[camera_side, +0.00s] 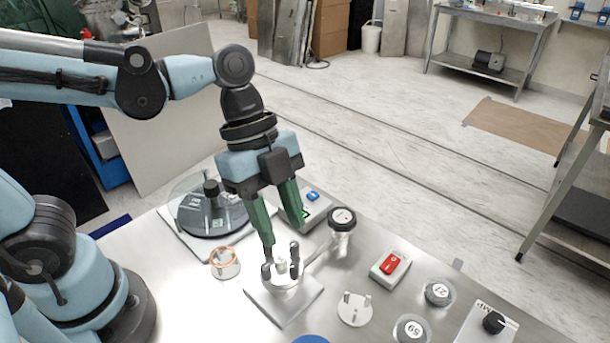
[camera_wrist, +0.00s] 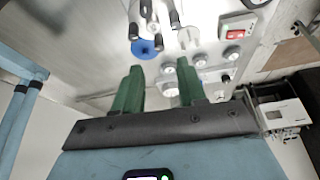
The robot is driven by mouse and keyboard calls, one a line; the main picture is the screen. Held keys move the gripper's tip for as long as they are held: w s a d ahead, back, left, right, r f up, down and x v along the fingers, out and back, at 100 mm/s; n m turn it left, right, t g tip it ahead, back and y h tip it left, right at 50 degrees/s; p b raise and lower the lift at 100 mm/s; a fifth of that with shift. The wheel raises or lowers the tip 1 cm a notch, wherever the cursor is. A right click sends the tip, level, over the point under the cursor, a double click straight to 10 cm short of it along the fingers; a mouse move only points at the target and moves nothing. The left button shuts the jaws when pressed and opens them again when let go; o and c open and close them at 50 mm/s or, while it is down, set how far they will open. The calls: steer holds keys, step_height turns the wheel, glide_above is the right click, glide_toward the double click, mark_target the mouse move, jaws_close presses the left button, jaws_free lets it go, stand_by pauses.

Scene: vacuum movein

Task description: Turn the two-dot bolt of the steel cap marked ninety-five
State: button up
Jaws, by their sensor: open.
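My gripper (camera_side: 287,240) is open and empty, pointing down above the steel fitting. Its green fingers also show apart in the wrist view (camera_wrist: 160,90). The steel fitting (camera_side: 285,298) has a square base plate, a bright middle and several upright dark-topped posts; the fingertips are just over these, and contact cannot be told. Two round caps with white numbers on dark tops stand at the right: one (camera_side: 438,291) seems to read 27, the other (camera_side: 411,329) seems to read 59, seen at an angle. No dot marks on bolts are legible.
A glass-covered chamber (camera_side: 185,205) stands at the left, a copper-coloured ring (camera_side: 225,250) before it. A black-rimmed valve (camera_side: 342,217), red switch (camera_side: 389,264), steel disc (camera_side: 355,310), knob box (camera_side: 490,325) and blue disc (camera_side: 312,339) stand around the fitting.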

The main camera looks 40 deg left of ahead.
mark_target(295, 266)
steer(key=shift+x, duration=3.75)
steer(key=shift+c, duration=0.5)
jaws_close()
